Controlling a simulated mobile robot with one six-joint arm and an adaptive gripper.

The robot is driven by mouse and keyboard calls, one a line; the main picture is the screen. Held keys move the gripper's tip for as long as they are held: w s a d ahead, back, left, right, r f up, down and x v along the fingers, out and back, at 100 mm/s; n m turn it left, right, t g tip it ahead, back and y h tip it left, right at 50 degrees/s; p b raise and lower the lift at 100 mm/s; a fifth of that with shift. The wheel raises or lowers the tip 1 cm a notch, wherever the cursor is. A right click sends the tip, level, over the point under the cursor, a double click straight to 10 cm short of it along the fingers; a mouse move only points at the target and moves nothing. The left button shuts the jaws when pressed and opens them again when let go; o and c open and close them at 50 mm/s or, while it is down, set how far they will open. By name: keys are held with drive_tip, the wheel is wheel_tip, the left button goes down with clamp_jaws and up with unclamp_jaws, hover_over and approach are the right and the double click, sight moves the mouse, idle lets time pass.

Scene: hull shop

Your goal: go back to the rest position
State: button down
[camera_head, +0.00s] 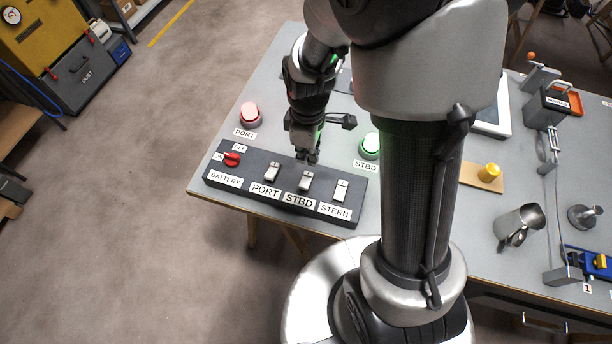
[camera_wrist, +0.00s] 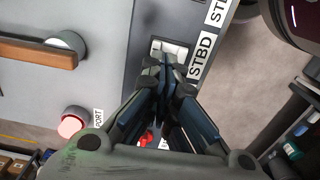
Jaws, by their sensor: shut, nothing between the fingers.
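My gripper (camera_head: 308,158) is shut and empty, pointing down just above the STBD switch (camera_head: 306,181) on the dark switch panel (camera_head: 352,212). In the wrist view my gripper (camera_wrist: 168,68) has its fingertips together beside the white STBD switch (camera_wrist: 172,48); whether they touch it I cannot tell. The panel also bears the PORT switch (camera_head: 271,172), the STERN switch (camera_head: 341,190) and a red battery knob (camera_head: 232,159). A red PORT lamp (camera_head: 250,113) and a green STBD lamp (camera_head: 370,145), both lit, stand behind the panel.
The grey table (camera_head: 225,190) carries a yellow button on a wooden plate (camera_head: 488,184), a metal jug (camera_head: 518,226) and a dark box with a handle (camera_head: 545,106) at right. A yellow and grey cabinet (camera_head: 75,75) stands at the far left. The floor (camera_head: 140,210) at left is clear.

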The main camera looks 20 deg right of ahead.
idle(0.3)
drive_tip(key=s+r+m+t, duration=0.2)
drive_tip(key=s+r+m, duration=0.3)
drive_tip(key=r, duration=0.5)
drive_tip(key=s+r+m+t, duration=0.2)
drive_tip(key=s+r+m, duration=0.3)
drive_tip(key=s+r, duration=0.5)
drive_tip(key=shift+r+m+t, duration=0.3)
drive_tip(key=shift+r+m, duration=0.1)
drive_tip(key=shift+r, duration=0.35)
